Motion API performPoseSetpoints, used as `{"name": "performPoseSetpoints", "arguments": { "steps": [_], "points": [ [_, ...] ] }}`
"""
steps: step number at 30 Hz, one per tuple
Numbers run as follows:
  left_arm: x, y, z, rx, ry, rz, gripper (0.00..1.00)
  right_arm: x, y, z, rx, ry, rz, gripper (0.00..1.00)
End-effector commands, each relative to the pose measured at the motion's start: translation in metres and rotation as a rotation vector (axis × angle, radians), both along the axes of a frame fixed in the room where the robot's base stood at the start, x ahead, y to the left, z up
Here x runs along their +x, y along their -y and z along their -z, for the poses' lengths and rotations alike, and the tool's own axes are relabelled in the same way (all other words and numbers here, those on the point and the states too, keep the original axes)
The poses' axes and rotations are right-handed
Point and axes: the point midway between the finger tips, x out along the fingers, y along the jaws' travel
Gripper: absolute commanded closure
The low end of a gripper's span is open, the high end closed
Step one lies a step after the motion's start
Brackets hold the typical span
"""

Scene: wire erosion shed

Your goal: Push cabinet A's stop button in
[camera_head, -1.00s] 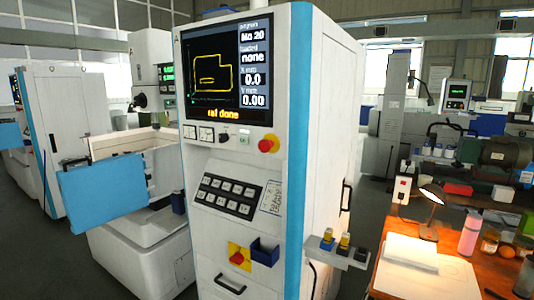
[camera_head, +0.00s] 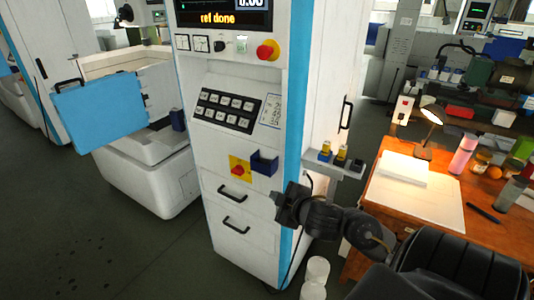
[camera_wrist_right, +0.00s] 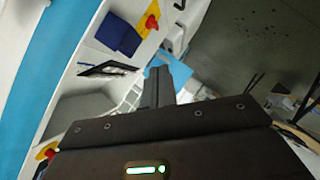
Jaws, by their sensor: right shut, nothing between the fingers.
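A red stop button on a yellow collar (camera_head: 267,50) sticks out of the white cabinet's front, below and right of the screen. I see no letter on this cabinet. A red knob on a yellow plate (camera_head: 239,170) sits lower on the same front; it also shows in the right wrist view (camera_wrist_right: 150,22). A red and yellow part, likely the stop button (camera_wrist_right: 46,152), is partly hidden at that view's lower left. My right gripper (camera_head: 283,204) is shut and empty, in front of the cabinet's lower right, well below the stop button. My left gripper is out of view.
A dark blue bin (camera_head: 264,163) is fixed beside the knob. A small shelf with bottles (camera_head: 340,166) juts from the cabinet's right side. A wooden desk (camera_head: 440,222) with a lamp stands at right. A blue panel (camera_head: 100,110) juts out at left. Floor at lower left is clear.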

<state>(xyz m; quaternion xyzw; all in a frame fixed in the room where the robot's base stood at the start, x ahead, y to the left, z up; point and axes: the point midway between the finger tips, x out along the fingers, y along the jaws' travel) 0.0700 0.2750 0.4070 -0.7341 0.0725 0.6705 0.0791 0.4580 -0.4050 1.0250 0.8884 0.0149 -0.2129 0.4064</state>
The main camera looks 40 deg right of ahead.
Motion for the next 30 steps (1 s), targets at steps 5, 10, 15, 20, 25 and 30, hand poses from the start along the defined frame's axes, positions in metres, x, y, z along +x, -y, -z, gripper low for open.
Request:
{"name": "performPoseSetpoints", "arguments": {
  "steps": [5, 10, 15, 20, 25, 30],
  "points": [
    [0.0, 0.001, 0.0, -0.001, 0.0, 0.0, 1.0, 0.042, 0.035, -0.17, -0.369, 0.285, -0.221, 1.0],
    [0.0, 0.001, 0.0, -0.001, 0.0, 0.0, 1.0, 0.03, 0.043, -0.279, -0.635, 0.38, -0.346, 1.0],
    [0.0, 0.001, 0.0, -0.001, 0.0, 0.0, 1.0, 0.013, 0.046, -0.329, -0.769, 0.392, -0.39, 1.0],
    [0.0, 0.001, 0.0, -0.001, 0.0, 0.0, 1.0, 0.008, 0.046, -0.34, -0.801, 0.389, -0.4, 1.0],
    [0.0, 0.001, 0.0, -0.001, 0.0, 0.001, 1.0, 0.008, 0.046, -0.34, -0.8, 0.389, -0.4, 1.0],
    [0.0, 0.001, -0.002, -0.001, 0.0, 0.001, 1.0, 0.01, 0.046, -0.341, -0.799, 0.389, -0.4, 1.0]
  ]
}}
